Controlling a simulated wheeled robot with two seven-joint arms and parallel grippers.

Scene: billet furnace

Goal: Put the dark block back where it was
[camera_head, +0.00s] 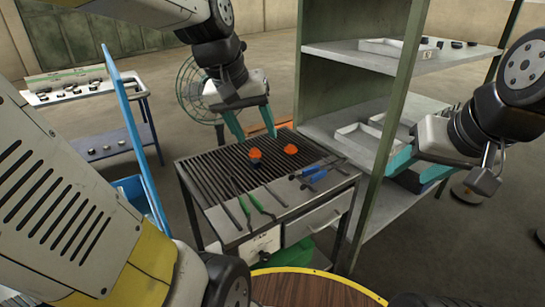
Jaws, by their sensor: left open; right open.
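My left gripper (256,134) is open, with its teal fingers pointing down over the back edge of the slatted bench (215,180). An orange piece (255,154) sits on the slats just below and in front of it, with a dark block (256,163) showing directly under or against it; I cannot tell which. A second orange piece (290,149) lies to its right. My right gripper (414,172) is open beside the lower shelf of the green rack. Small dark pieces (458,43) stand on the upper shelf; I cannot tell which dark piece the task means.
Blue-handled tools (314,175) and green-handled tongs (255,200) lie on the bench. The green rack (385,100) stands close on the right, with pale trays on its shelves. A blue panel (135,130) stands left. A round wooden top (310,290) is in front.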

